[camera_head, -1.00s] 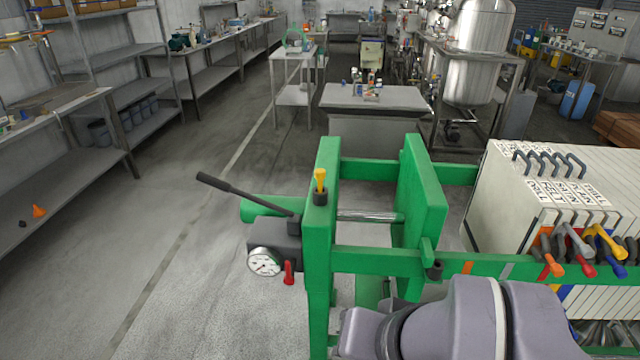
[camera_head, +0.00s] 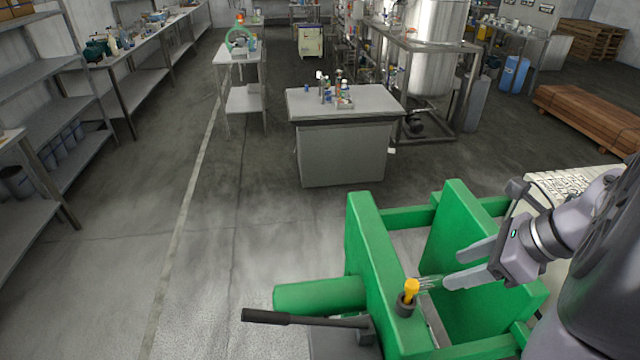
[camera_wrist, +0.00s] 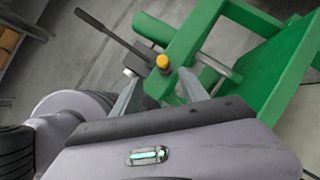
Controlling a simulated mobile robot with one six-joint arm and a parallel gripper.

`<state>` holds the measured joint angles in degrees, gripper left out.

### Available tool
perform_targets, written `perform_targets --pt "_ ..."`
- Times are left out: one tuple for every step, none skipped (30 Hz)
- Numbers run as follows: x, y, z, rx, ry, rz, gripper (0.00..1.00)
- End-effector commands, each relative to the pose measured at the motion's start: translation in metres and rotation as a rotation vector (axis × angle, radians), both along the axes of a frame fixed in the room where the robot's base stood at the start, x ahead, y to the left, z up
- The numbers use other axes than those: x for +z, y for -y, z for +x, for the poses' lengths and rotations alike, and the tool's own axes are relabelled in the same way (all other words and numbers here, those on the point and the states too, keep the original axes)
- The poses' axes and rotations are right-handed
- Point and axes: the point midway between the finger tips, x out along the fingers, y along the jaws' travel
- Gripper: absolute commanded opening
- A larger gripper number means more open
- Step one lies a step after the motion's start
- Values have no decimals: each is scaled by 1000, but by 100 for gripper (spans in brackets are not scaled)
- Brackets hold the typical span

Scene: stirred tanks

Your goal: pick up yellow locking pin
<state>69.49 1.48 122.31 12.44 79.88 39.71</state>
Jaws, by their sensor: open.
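The yellow locking pin (camera_head: 411,288) stands upright in a dark socket on the top of a green press frame (camera_head: 368,240). In the wrist view the pin's round yellow head (camera_wrist: 162,62) shows beyond and between my fingertips. My gripper (camera_head: 455,268) is open and empty, a short way to the right of the pin, its fingers pointing left toward it. The gripper also shows in the wrist view (camera_wrist: 161,80), with one finger on each side of the pin's line. Contact between fingers and pin does not show.
A black pump lever (camera_head: 300,319) sticks out left of the frame, near the pin. A green cylinder (camera_head: 318,295) lies behind the lever. A grey bench (camera_head: 340,155) with small items stands beyond. The floor to the left is clear.

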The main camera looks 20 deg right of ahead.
Motion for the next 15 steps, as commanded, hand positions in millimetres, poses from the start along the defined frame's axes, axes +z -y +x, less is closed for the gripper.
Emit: perform_targets --pt "-7 -2 2 3 0 1 52" --pt "-13 -4 5 4 0 0 52" --pt "-23 -7 10 7 -1 1 52" --pt "-31 -10 14 8 0 1 52" --pt "-40 -12 18 9 -1 0 52" --pt "-51 -16 24 9 -1 0 52" --pt "-59 -19 28 11 -1 0 52" --pt "-66 -21 33 9 -1 0 52" --pt "-76 -25 38 10 -1 0 52" --pt "-82 -27 42 9 -2 -1 52" --pt "-88 -29 45 10 -1 -2 52" --pt "-94 -31 49 8 0 -2 52" --pt "-98 -32 51 8 -1 -3 52" --pt "-100 -33 53 8 -1 -3 52" --pt "-103 -34 55 7 0 -2 52"
